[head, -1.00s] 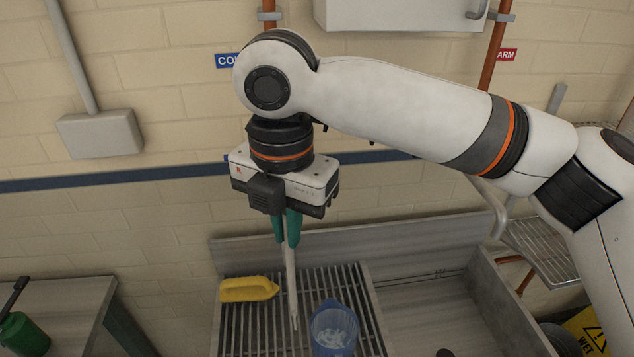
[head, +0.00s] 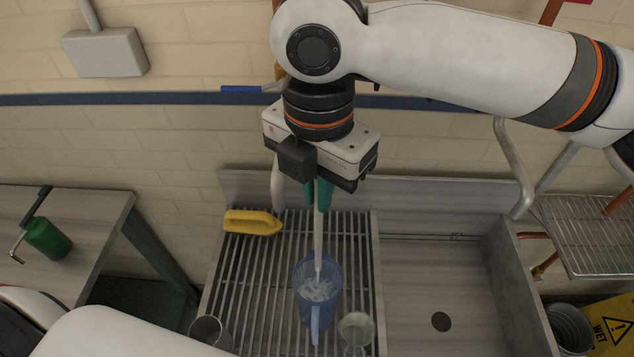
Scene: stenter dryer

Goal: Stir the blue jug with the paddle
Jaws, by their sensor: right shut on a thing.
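The blue jug (head: 305,313) stands on the slatted drainboard, with whitish contents visible inside and its handle toward me. The paddle (head: 318,236) is a pale, thin shaft hanging nearly upright from my right gripper (head: 317,195), whose green fingers are shut on it. The paddle's lower end reaches into the mouth of the jug; its tip is hard to make out against the pale contents. A white arm of mine comes in at the lower left, but its left gripper is out of view.
An empty sink basin (head: 420,280) is to the right.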

